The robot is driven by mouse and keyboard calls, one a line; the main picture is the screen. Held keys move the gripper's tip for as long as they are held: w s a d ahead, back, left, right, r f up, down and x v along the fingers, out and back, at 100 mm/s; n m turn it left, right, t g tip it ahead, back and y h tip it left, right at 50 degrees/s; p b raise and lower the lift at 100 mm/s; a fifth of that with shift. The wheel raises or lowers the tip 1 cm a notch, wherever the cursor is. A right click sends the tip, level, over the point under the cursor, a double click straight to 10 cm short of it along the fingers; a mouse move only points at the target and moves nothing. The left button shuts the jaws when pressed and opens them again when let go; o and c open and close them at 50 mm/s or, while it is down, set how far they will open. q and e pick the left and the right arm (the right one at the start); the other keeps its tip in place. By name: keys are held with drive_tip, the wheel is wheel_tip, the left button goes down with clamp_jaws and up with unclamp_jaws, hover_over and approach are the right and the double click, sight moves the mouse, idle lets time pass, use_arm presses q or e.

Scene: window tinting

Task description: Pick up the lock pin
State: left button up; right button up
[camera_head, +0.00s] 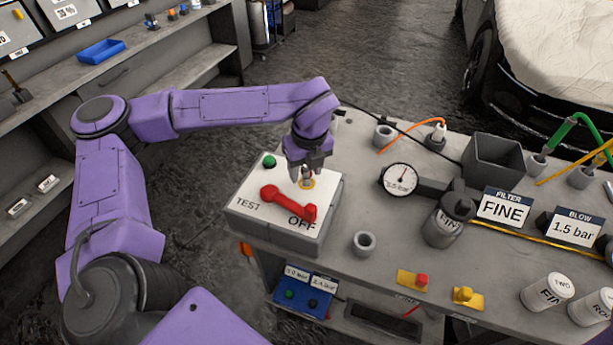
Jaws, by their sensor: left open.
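My left gripper (307,172) points down over the back of a grey box with a white top (247,190). It is open, with its fingertips around or just above a small pin-like piece standing in an orange ring (309,185). This piece looks like the lock pin, but the fingers partly hide it, and I cannot tell whether they touch it. A red lever handle (287,203) lies on the same box top in front of the ring, between the words TEST and OFF. My right gripper is not in view.
A green button (269,160) is left of the gripper. A pressure gauge (400,180), an empty grey cup (364,242) and a dark-topped canister (449,220) stand to the right. A grey bin (492,160) is farther back. A black cable runs behind the gripper.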

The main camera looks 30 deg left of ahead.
use_arm(q)
drive_tip(key=shift+w, duration=0.1)
clamp_jaws()
